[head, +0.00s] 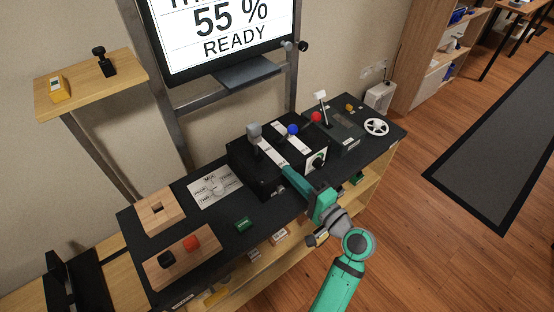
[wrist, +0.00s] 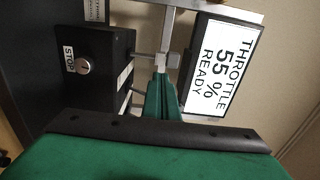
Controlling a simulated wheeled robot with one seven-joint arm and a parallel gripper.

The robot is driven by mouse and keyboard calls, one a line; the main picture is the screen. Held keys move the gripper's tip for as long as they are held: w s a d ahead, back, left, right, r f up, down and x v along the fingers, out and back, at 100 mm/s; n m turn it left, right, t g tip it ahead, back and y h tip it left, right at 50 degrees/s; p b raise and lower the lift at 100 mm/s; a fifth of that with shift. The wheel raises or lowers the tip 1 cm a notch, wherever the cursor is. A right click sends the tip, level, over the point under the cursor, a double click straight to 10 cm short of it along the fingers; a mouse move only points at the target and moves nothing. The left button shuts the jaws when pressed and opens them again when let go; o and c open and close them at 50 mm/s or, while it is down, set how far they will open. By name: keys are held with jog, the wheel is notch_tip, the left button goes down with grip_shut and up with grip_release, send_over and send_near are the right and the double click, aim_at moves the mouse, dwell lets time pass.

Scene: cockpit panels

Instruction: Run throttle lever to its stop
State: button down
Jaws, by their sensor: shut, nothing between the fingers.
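The throttle quadrant is a black box (head: 262,178) on the dark bench top. My gripper (head: 284,168) is shut and empty at the box's front upper edge. The screen (wrist: 220,65) reads throttle 55 %, ready.
Levers with a blue knob (head: 293,129) and a red knob (head: 316,117) stand to the right. A STOP key switch (wrist: 82,65) is on the box's front. A white handwheel (head: 376,127) is at the right end. Wooden blocks (head: 182,262) lie at the left.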

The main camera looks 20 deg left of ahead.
aim_at(257, 141)
jog(key=x, duration=1.3)
jog(key=shift+w+a, duration=0.1)
jog(key=shift+a, duration=0.1)
